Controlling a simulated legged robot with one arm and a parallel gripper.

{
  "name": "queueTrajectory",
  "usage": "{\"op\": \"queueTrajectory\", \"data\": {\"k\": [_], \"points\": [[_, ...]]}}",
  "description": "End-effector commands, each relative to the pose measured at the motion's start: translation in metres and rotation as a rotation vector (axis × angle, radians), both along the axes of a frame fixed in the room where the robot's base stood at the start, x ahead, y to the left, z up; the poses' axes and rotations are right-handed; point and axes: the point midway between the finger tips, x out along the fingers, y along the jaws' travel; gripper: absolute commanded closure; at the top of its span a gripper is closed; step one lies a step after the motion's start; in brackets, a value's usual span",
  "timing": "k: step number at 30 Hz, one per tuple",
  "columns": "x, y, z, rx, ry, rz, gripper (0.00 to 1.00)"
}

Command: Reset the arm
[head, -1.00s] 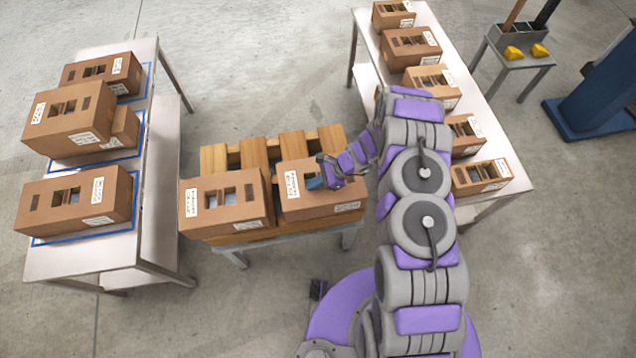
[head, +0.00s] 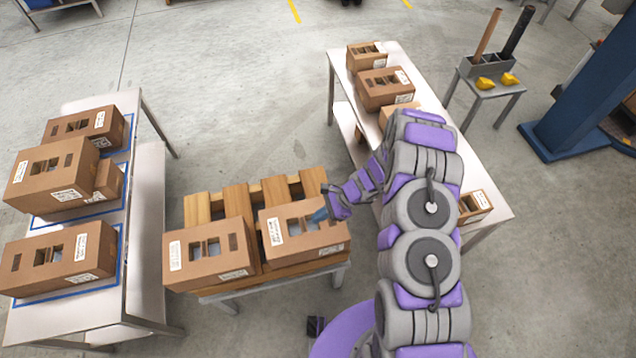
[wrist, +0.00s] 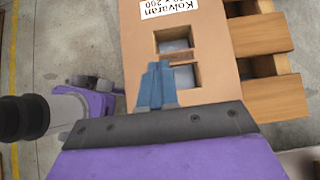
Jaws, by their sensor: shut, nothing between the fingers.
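My gripper (head: 318,214) is shut and empty, over the right end of the right cardboard box on the pallet. In the wrist view its blue fingers (wrist: 156,86) are together, in front of the same box (wrist: 200,75) near its cut-out windows. I cannot tell whether the fingertips touch the box. My purple and grey arm rises on the right of the head view and hides part of the right table. The right box (head: 288,249) and a left box (head: 205,275) sit side by side at the front of the wooden pallet (head: 237,199).
The pallet rests on a low grey stand (head: 275,284). A left table (head: 150,200) carries several boxes on blue-outlined spots. A right table (head: 488,236) carries several more. A small stand (head: 490,95) with yellow pieces and a blue column (head: 585,90) stand at the far right. Floor behind the pallet is clear.

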Motion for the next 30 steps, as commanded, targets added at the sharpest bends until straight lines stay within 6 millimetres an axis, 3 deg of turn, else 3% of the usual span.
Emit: {"op": "queueTrajectory", "data": {"k": [7, 11, 20, 30], "points": [[0.000, 0.000, 0.002, 0.002, -0.002, 0.004, 1.00], [0.003, 0.001, 0.019, 0.014, -0.027, 0.032, 1.00], [-0.005, 0.003, 0.114, 0.051, -0.163, 0.235, 1.00], [-0.043, -0.010, 0.214, 0.044, -0.312, 0.489, 1.00]]}}
